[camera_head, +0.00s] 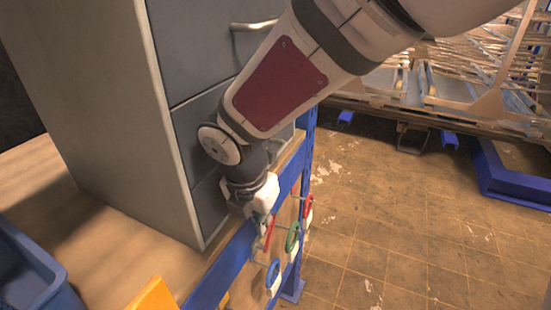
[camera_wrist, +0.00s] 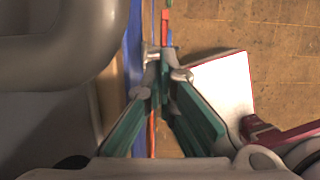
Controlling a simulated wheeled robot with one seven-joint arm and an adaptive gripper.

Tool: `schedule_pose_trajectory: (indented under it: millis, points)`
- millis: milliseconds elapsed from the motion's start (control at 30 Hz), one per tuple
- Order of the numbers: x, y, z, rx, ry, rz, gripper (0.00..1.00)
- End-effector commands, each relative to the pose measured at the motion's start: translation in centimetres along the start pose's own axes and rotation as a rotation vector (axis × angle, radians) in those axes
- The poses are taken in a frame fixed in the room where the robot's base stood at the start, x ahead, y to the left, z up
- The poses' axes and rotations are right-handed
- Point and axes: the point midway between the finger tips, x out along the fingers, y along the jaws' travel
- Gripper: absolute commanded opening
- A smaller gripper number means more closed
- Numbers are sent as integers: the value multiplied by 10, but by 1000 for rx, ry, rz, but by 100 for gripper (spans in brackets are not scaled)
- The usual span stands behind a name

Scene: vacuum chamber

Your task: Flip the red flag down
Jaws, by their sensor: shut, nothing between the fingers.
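Beside the blue rail in the head view, a narrow red piece (camera_head: 269,232) hangs by my gripper (camera_head: 260,218); it may be the red flag. The wrist view shows a pale plate with a thin red edge (camera_wrist: 222,85) and a dark red bar (camera_wrist: 285,136) right of my gripper (camera_wrist: 163,62). I cannot tell whether these are the same thing. My gripper's green-padded fingers are shut with nothing between them, pointing down along the rail. Contact with the red piece is unclear.
A grey drawer cabinet (camera_head: 120,110) stands close at left. A blue bin (camera_head: 30,270) is at lower left. Open tiled floor (camera_head: 400,230) lies to the right.

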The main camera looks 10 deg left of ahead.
Motion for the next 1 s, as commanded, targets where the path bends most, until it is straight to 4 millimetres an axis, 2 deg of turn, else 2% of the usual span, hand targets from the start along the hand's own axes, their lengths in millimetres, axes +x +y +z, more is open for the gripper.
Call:
schedule_pose_trajectory:
  millis: [333, 1000]
  points:
    - [2, 0, 10, 0, 0, 0, 0]
    - [2, 0, 8, -1, 0, 1, 0]
